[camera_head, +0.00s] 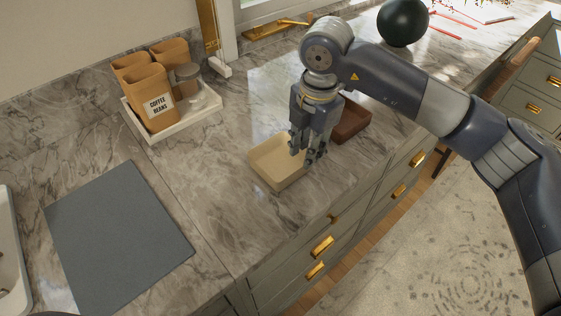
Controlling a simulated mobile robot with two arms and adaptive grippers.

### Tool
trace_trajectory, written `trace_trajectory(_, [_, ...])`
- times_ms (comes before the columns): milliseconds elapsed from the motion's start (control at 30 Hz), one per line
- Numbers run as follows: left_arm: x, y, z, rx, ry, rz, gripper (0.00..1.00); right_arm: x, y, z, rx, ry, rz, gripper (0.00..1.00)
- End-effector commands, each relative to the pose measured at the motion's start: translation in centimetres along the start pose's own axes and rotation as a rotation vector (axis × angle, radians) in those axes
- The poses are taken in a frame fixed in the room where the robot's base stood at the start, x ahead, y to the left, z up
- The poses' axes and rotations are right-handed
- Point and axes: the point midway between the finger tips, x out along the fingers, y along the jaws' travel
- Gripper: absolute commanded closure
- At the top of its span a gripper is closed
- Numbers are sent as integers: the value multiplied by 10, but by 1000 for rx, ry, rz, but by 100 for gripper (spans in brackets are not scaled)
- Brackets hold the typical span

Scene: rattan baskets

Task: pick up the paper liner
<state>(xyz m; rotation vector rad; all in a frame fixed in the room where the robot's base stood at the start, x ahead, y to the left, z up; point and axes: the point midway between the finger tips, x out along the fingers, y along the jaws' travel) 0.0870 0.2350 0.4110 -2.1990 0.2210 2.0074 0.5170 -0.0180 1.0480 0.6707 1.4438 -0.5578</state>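A shallow beige open-topped tray shape (264,171), which looks like the paper liner, is on the marble counter near its front edge. My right gripper (307,156) points down at the liner's right side, with its fingers over or at the rim there. The fingers hide part of that rim, and I cannot tell whether they touch it or are closed on it. My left gripper is not in view.
A grey mat (118,238) lies at the front left. A dark round vase (402,22) stands at the back right. The counter between mat and liner is clear.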

Motion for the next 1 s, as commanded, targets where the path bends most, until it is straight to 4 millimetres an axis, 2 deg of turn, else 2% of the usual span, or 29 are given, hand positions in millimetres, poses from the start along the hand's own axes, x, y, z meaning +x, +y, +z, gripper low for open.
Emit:
trace_trajectory(200, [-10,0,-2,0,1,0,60,33,0,-2,-1,5,-2,74])
trace_trajectory(467, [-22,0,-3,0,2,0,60,53,3,-4,-4,7,-4,74])
trace_trajectory(700, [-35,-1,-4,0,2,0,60,87,8,-6,-4,7,-2,74])
trace_trajectory(1000, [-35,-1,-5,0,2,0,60,95,8,-5,-5,6,1,74])
